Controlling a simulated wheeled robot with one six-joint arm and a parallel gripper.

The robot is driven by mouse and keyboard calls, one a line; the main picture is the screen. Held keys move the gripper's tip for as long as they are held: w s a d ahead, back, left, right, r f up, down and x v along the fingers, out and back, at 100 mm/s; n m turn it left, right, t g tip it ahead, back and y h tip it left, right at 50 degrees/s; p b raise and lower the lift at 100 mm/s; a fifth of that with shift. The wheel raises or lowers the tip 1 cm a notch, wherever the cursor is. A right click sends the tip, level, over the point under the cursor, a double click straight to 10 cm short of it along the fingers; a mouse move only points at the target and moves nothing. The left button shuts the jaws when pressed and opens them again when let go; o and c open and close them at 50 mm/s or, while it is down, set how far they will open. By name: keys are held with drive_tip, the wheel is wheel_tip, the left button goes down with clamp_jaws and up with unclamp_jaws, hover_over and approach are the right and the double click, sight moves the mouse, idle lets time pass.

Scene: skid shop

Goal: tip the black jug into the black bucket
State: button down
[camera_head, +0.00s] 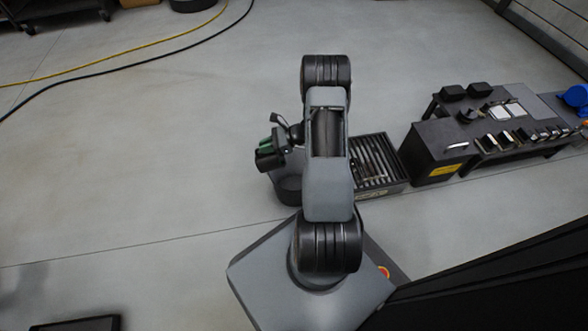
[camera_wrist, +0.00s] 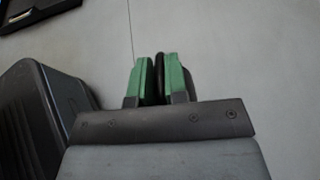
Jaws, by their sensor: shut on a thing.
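My gripper (camera_head: 266,146) shows in the head view left of my arm, with its green finger pads against dark parts. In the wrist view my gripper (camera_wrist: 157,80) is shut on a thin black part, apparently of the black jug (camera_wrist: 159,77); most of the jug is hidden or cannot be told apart. A dark round container, apparently the black bucket (camera_head: 288,190), stands on the floor below the gripper in the head view, partly hidden by my arm. A large dark rounded body fills the left of the wrist view; I cannot tell what it is.
A dark crate with slats (camera_head: 374,163) stands right of my arm. Beside it are a black box with a yellow label (camera_head: 436,155) and a low bench (camera_head: 505,125) with small items. A yellow cable (camera_head: 120,55) and a black cable (camera_head: 110,75) cross the floor. The left floor is mostly clear.

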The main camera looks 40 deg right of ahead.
drive_tip(key=shift+s+d+f+t+y+b, duration=0.3)
drive_tip(key=shift+d+y+b, duration=0.2)
drive_tip(key=shift+d+b, duration=0.1)
drive_tip(key=shift+s+d+f+y+b, duration=0.1)
drive_tip(key=shift+s+d+y+b, duration=0.4)
drive_tip(key=shift+d, duration=0.35)
drive_tip(key=shift+s+d+t, duration=0.25)
drive_tip(key=shift+d+t, duration=0.05)
drive_tip(key=shift+d, duration=0.05)
drive_tip(key=shift+s+d, duration=0.15)
drive_tip(key=shift+d, duration=0.05)
drive_tip(key=shift+s+d+r+t+y, duration=0.2)
drive_tip(key=shift+s+d+t+y, duration=0.3)
drive_tip(key=shift+d+y, duration=0.3)
